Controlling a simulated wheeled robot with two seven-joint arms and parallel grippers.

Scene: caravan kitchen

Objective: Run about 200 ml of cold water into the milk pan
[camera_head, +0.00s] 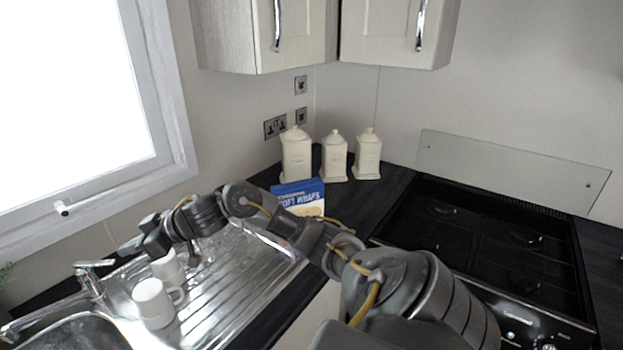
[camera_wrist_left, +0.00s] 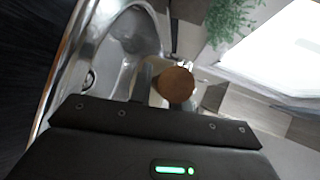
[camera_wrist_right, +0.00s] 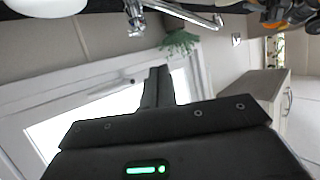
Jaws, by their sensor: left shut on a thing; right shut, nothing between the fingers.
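The chrome tap (camera_head: 92,275) stands behind the sink (camera_head: 72,334) at the left of the head view, its spout reaching left. No running water shows. My right gripper (camera_head: 127,246) is shut and empty, just above and right of the tap; the tap also shows in the right wrist view (camera_wrist_right: 180,11). In the left wrist view, a round brown end (camera_wrist_left: 176,85) that looks like the milk pan's wooden handle lies just past my left gripper (camera_wrist_left: 158,98), over the sink.
Two white mugs (camera_head: 153,302) stand on the drainer (camera_head: 235,275), beneath my right forearm. A blue box of wraps (camera_head: 298,196) and three cream canisters (camera_head: 334,157) stand in the corner. The black hob (camera_head: 480,235) is at right. A window (camera_head: 75,95) rises behind the sink.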

